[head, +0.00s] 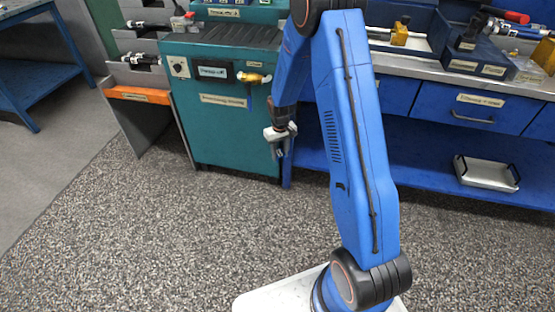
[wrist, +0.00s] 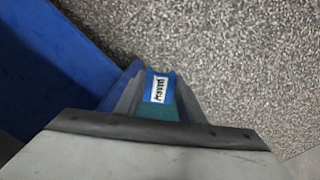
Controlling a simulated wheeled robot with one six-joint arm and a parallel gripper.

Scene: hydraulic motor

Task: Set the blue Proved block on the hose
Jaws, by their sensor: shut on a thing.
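My gripper (wrist: 158,98) is shut on the blue Proved block (wrist: 160,86), which shows a white label with dark lettering between the fingers in the wrist view. A teal area lies just below the label. In the head view my gripper (head: 281,146) hangs pointing down in front of the teal bench's right edge, and the block in it cannot be made out. A yellow fitting (head: 253,77) sticks out of the teal bench front, above and left of my gripper. I cannot tell whether it belongs to the hose.
The teal bench (head: 223,130) stands behind my gripper on the left. A blue workbench with a labelled drawer (head: 478,110) is on the right, with a metal tray (head: 487,173) on its lower shelf. An orange-fronted grey rack (head: 138,95) is at left. The speckled floor is clear.

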